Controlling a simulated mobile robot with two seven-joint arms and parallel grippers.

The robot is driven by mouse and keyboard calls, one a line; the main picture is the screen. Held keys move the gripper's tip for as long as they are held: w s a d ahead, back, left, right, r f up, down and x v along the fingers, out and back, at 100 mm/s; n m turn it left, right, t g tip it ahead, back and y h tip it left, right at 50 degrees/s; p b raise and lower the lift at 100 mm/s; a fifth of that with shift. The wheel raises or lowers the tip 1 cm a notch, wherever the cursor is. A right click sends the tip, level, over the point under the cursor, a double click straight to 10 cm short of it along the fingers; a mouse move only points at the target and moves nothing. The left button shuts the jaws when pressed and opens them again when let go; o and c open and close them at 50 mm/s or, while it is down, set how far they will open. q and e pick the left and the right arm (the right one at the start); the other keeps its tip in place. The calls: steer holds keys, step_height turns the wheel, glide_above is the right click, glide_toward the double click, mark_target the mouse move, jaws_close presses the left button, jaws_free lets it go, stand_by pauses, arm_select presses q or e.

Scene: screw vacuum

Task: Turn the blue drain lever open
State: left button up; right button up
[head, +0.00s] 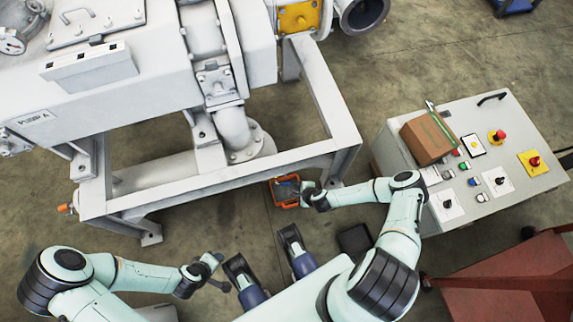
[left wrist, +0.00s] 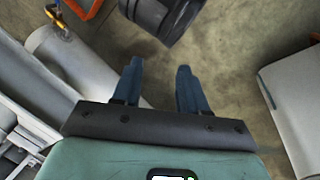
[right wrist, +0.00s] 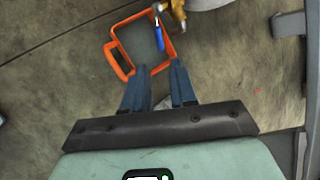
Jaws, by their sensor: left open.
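The blue drain lever (right wrist: 159,37) shows in the right wrist view, hanging from a brass valve (right wrist: 177,13) over an orange-rimmed tray (right wrist: 116,62) on the floor. The tray also shows in the head view (head: 274,193) under the pump frame's front edge, and the brass valve shows in the left wrist view (left wrist: 57,22). My right gripper (right wrist: 157,66) is open and empty, with its fingertips near the tray and short of the lever. It is small beside the tray in the head view (head: 308,192). My left gripper (left wrist: 158,62) is open and empty, away from the valve.
The grey pump frame (head: 215,182) stands above and behind the tray. A control desk (head: 395,165) with a brown box (head: 427,138) is at right, and a red object (head: 495,300) is at lower right. Bare floor lies around the tray.

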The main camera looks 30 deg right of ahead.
arm_select(q)
steer(key=w+a+f+t+b, duration=0.1)
steer(key=w+a+f+b, duration=0.1)
steer(key=w+f, duration=0.1)
arm_select(e)
glide_toward(286, 184)
steer(key=f, duration=0.2)
arm_select(q)
steer(key=s+a+f+g+b, duration=0.1)
steer(key=s+f+g+b, duration=0.1)
steer(key=s+f, duration=0.3)
steer(key=shift+s+f+n+b, duration=0.25)
steer(key=shift+s+n+b, duration=0.25)
steer(key=shift+b, duration=0.35)
arm_select(e)
steer(key=shift+w+r+x, duration=0.1)
steer(key=shift+x, duration=1.2)
steer(key=shift+w+r+x, duration=0.1)
steer(key=shift+w+x, duration=0.05)
steer(key=shift+x, duration=1.1)
steer(key=shift+w+r+x, duration=0.1)
steer(key=shift+x, duration=1.2)
steer(key=shift+c, duration=0.2)
arm_select(q)
steer(key=shift+y, duration=0.3)
arm_select(e)
jaws_close()
